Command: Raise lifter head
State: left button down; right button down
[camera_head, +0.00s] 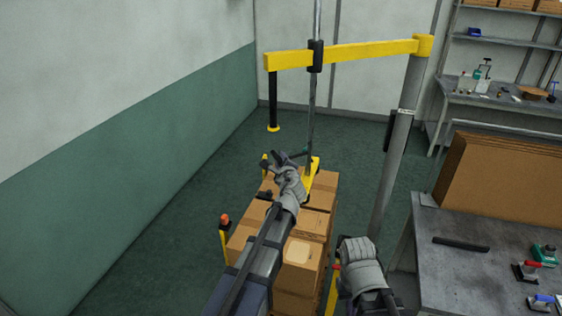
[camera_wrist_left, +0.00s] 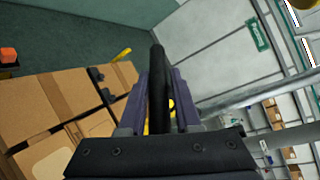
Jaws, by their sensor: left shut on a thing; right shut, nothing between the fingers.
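The lifter head (camera_head: 313,172) is a yellow piece at the bottom of a long grey tube (camera_head: 313,110), over the far end of the stacked cartons. Whether it touches them is hard to tell behind my arm. My left gripper (camera_head: 287,157) is beside it, shut on a dark handle bar. In the left wrist view the black handle bar (camera_wrist_left: 158,85) stands between the fingers. My right gripper (camera_head: 358,252) is low in the head view, right of the cartons, shut and empty; its fingers are hard to make out.
A yellow jib arm (camera_head: 365,50) on a grey post (camera_head: 397,140) carries the tube. Brown cartons (camera_head: 303,252) are stacked below my left arm. A grey workbench (camera_head: 455,275) with large cardboard sheets (camera_head: 500,185) stands at right. The green floor (camera_head: 150,220) at left is clear.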

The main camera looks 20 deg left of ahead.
pick_arm(q)
jog(key=shift+a+r+p, duration=0.1)
jog(key=shift+r+p, duration=0.25)
jog(key=shift+r, duration=0.4)
pick_arm(e)
jog(key=shift+r, duration=0.75)
pick_arm(q)
jog(key=shift+s, duration=0.1)
jog(key=c, duration=0.7)
grip_release()
jog(key=p+v, duration=0.1)
jog(key=v, duration=0.6)
jog(key=shift+s+d, duration=0.25)
jog(key=shift+s, duration=0.1)
pick_arm(e)
jog(key=shift+r, duration=0.8)
pick_arm(q)
jog(key=shift+a, duration=0.1)
